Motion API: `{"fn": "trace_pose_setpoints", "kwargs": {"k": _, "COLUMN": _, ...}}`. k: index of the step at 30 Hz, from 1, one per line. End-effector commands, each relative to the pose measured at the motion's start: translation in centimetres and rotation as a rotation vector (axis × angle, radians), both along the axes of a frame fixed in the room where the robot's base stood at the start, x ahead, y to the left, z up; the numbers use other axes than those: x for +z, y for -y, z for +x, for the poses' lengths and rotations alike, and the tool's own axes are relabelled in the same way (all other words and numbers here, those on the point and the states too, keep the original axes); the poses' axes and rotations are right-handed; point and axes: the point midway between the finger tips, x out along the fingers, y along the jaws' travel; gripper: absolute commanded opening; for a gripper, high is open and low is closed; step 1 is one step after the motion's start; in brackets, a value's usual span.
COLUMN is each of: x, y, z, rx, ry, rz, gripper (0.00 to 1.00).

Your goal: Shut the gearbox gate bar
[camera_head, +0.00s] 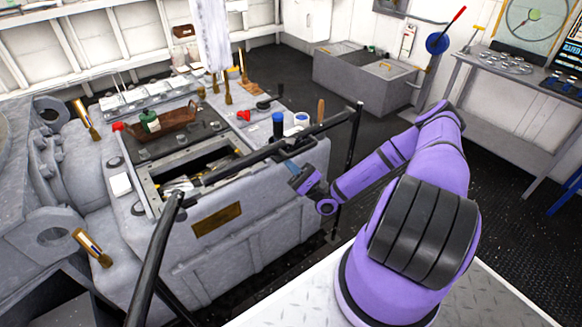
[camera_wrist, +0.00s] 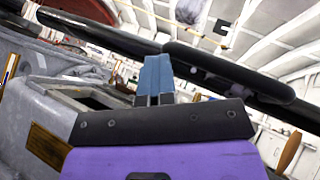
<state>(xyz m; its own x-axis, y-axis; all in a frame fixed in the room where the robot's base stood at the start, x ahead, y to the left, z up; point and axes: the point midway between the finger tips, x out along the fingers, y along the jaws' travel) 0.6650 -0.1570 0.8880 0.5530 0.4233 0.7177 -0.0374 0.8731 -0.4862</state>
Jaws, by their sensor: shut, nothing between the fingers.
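The gate bar (camera_head: 318,128) is a long black bar at the near side of the grey gearbox (camera_head: 265,215). It runs between a left black rail post (camera_head: 153,260) and a thin right post (camera_head: 352,145). I cannot tell whether its end is seated or latched. My gripper (camera_head: 290,166) is just below the bar on its near side, its blue fingers shut and empty. In the wrist view the fingertips (camera_wrist: 156,72) point up in front of the bar, beside its thicker black sleeve (camera_wrist: 228,72). I cannot tell whether they touch it.
The gearbox top has an open rectangular hatch (camera_head: 190,165), a brown tray (camera_head: 165,128) with a green bottle, a blue-topped can (camera_head: 278,124) and several brushes. A grey chest (camera_head: 362,80) stands behind, and a bench (camera_head: 510,75) at the right. Dark floor is clear between them.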

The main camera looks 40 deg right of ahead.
Motion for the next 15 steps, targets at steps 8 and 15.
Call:
{"fn": "trace_pose_setpoints", "kwargs": {"k": 8, "x": 1.0, "y": 0.0, "z": 0.2, "rx": 0.002, "ry": 0.024, "rz": 0.012, "gripper": 0.00}}
{"fn": "trace_pose_setpoints", "kwargs": {"k": 15, "x": -1.6, "y": 0.3, "z": 0.4, "rx": 0.004, "ry": 0.013, "rz": 0.008, "gripper": 0.00}}
